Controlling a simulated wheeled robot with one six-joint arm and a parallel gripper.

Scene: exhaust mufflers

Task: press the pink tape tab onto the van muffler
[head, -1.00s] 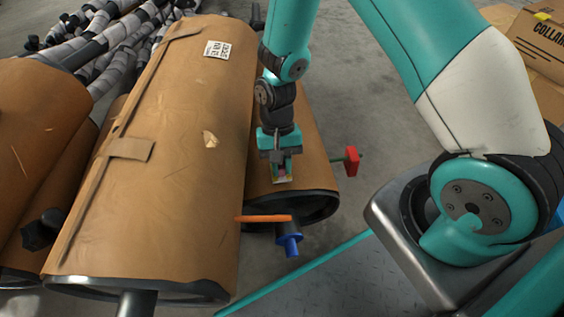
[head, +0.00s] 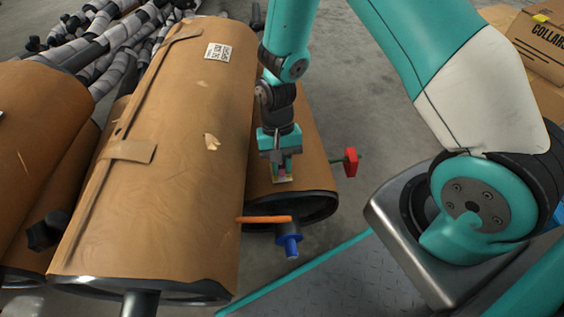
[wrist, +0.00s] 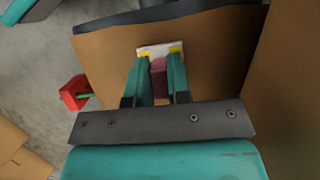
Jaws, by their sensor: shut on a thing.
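My gripper (head: 282,175) is shut on the pink tape tab (wrist: 158,75), which shows between its two teal fingers. The fingertips are down at the near end of a smaller brown-wrapped muffler (head: 305,150), to the right of a large wrapped one. A pale patch with yellow corners (wrist: 159,49) lies on the wrap just beyond the fingertips in the wrist view. The fingers hide part of the tab, and I cannot tell whether it touches the wrap. No readable marking shows which muffler is the van one.
The large wrapped muffler (head: 185,130) with a white label stands close on the left. A red-ended fitting (head: 351,162) sticks out at the right. An orange strip (head: 264,219) and a blue fitting (head: 289,243) are at the near end. Cardboard boxes (head: 545,45) stand at the back right.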

